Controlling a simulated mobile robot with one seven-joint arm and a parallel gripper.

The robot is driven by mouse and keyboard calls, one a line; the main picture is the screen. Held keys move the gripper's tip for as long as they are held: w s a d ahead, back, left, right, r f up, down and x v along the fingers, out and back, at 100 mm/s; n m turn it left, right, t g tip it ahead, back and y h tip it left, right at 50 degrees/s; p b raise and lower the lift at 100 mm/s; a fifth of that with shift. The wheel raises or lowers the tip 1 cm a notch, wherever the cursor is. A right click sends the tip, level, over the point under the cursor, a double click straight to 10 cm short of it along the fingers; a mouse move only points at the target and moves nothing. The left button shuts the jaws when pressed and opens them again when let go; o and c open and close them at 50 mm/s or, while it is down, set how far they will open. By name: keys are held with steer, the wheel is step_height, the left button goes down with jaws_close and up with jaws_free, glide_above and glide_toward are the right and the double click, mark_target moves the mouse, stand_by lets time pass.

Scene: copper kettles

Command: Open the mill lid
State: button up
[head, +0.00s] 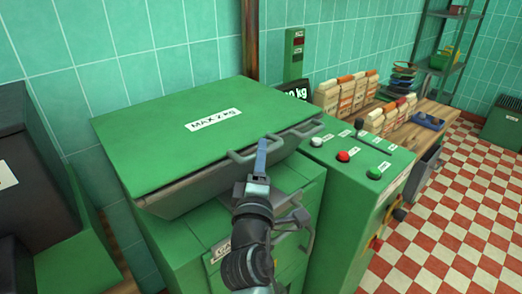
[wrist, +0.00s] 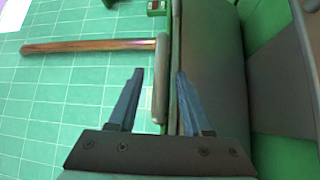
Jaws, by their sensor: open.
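The mill (head: 165,235) is a green cabinet with a grey hopper under its lid. Its flat green lid (head: 165,120), labelled "MAX 2 kg", lies over the hopper. A grey bar handle (head: 240,156) sits on the lid's front edge; it also shows in the wrist view (wrist: 161,50). My gripper (head: 262,145) is at this handle, reaching up from the front. In the wrist view my gripper (wrist: 160,75) is open, with a finger on each side of the bar. It is not closed on it. The head view partly hides the handle behind the fingers.
A green control panel (head: 355,180) with red, white and green buttons stands right of the mill. Behind it is a wooden table (head: 435,112) with several packets. Dark bins (head: 30,160) stand at the left. A brown pipe (head: 250,40) runs up the tiled wall. Checkered floor (head: 450,220) lies clear at right.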

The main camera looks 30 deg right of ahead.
steer(key=shift+x, duration=0.85)
jaws_close()
stand_by(0.9)
